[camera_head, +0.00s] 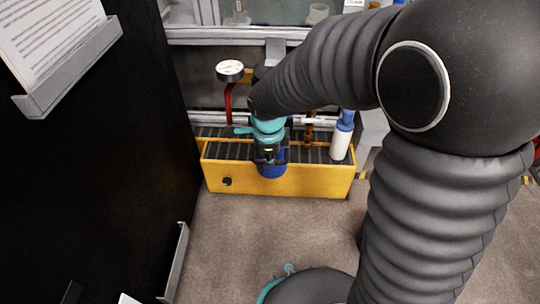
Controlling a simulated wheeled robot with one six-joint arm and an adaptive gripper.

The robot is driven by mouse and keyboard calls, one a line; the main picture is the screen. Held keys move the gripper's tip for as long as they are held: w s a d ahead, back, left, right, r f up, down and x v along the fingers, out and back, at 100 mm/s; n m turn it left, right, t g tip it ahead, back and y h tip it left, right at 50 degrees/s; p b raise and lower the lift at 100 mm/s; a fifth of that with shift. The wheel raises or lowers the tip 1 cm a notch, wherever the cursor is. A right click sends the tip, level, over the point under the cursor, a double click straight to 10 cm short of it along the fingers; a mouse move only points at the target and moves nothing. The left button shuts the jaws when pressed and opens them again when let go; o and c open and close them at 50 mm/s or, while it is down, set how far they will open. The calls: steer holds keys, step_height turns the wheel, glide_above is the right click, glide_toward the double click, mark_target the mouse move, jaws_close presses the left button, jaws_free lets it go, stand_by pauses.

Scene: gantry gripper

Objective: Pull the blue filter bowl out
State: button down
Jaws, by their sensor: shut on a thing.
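The blue filter bowl (271,171) shows just below my gripper, in front of the yellow box (305,182). My gripper (270,158) is dark with a teal wrist and points down at the bowl. It is shut on the bowl, with its fingers around the bowl's upper part. Most of the bowl's top is hidden behind the gripper. I cannot tell whether the bowl touches the box or hangs clear of it.
A white bottle with a blue top (342,137) stands at the box's right end. A round gauge on a red pipe (230,72) rises at the left. A black panel (85,160) fills the left side.

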steer(key=shift+a, duration=0.1)
steer(key=c, duration=1.2)
jaws_free()
steer(key=shift+w, duration=0.1)
steer(key=shift+r, duration=0.1)
steer(key=r, duration=0.4)
steer(key=s+r, duration=0.1)
steer(key=r, duration=0.2)
steer(key=s+r, duration=0.1)
steer(key=r, duration=0.3)
steer(key=shift+s+r, duration=0.1)
steer(key=shift+r, duration=0.25)
